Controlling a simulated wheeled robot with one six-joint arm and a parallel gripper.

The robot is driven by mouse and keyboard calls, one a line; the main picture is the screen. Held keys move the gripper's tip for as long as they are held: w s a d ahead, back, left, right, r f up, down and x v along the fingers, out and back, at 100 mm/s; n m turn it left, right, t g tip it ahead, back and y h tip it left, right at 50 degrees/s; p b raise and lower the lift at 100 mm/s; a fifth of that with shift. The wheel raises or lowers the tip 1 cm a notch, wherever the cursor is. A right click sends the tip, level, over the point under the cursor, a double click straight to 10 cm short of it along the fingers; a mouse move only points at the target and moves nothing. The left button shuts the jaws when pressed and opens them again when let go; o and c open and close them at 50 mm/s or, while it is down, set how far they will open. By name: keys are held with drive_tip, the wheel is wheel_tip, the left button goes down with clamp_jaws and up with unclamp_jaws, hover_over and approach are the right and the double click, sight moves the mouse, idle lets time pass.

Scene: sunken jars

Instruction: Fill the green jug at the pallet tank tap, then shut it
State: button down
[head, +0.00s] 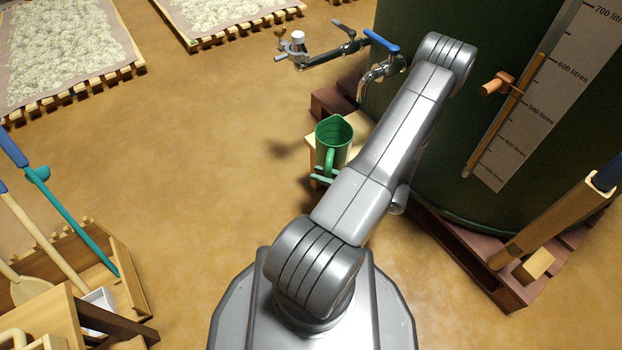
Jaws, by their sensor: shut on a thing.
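The green jug (333,134) is upright at a small wooden stand, its mouth facing up; I cannot tell whether its base touches the stand. My gripper (326,175) is mostly hidden behind my arm; its greenish fingertips show at the jug's handle and are shut on it. The pallet tank (440,150) is large and dark green, at the right. Its tap (373,76) has a metal spout bent downward, above and slightly right of the jug's mouth in the picture. The tap's blue lever (382,42) points up-left. No stream shows below the spout. The level inside the jug is not clear.
A dark pipe with a white-capped fitting (298,42) reaches left near the tap. The wooden stand (311,152) is beside the pallet (455,245). A gauge board (545,95) is on the tank. A wooden tool rack (125,270) is lower left. Floor at left centre is clear.

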sight(337, 167)
drive_tip(key=w+d, duration=0.1)
drive_tip(key=d, duration=0.1)
drive_tip(key=w+d, duration=0.3)
drive_tip(key=d, duration=0.1)
drive_tip(key=shift+w+f, duration=0.15)
drive_tip(key=shift+f, duration=0.25)
drive_tip(key=shift+a+f+b, duration=0.1)
drive_tip(key=shift+f+b, duration=0.7)
drive_tip(key=shift+b, duration=0.15)
drive_tip(key=shift+f, duration=0.2)
drive_tip(key=c, duration=1.3)
unclamp_jaws()
drive_tip(key=shift+o, duration=0.2)
drive_tip(key=b+v, duration=0.1)
drive_tip(key=v, duration=0.5)
drive_tip(key=shift+d, duration=0.35)
drive_tip(key=shift+s+d+b, duration=0.3)
drive_tip(key=shift+d, duration=0.05)
drive_tip(key=shift+o, duration=0.3)
